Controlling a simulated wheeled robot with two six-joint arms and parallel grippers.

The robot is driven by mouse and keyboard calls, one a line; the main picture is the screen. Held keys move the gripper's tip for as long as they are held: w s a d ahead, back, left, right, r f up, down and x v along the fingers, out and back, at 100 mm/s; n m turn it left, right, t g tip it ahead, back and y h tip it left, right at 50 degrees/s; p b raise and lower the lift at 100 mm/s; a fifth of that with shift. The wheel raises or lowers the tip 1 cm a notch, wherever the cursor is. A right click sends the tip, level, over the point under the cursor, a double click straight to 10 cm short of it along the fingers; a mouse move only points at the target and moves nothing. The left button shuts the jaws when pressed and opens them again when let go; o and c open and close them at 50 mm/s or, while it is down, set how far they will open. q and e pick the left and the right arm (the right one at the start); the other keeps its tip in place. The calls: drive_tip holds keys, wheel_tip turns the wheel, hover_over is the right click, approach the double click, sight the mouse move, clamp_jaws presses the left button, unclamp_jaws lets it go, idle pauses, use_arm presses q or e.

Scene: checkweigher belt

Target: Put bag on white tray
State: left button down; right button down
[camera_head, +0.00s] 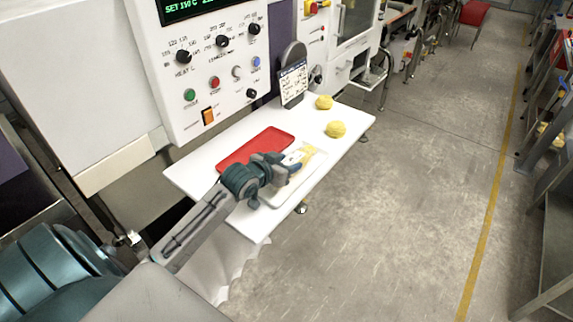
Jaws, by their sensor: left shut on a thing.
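A white tray (280,201) lies on the white table, to the right of and nearer than a red tray. A small bag (305,154) with yellow and white on it is at my left gripper (293,161). The left gripper is shut on the bag, over the far part of the white tray. The gripper and wrist hide part of the bag and much of the tray. I cannot tell whether the bag touches the tray. My right gripper is not in view.
The red tray (256,145) lies beside the white one on the white table (202,165). Two yellow lumps (335,129) sit near its far end, by a small sign (293,82) on a stand. A machine panel (208,62) rises behind the table.

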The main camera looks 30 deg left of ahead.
use_arm(q)
drive_tip(key=shift+f, duration=0.1)
drive_tip(key=c, duration=0.7)
unclamp_jaws()
drive_tip(key=shift+s+r+p, duration=0.45)
drive_tip(key=shift+p, duration=0.2)
drive_tip(key=p+v, duration=1)
drive_tip(key=v, duration=0.1)
drive_tip(key=shift+f, duration=0.2)
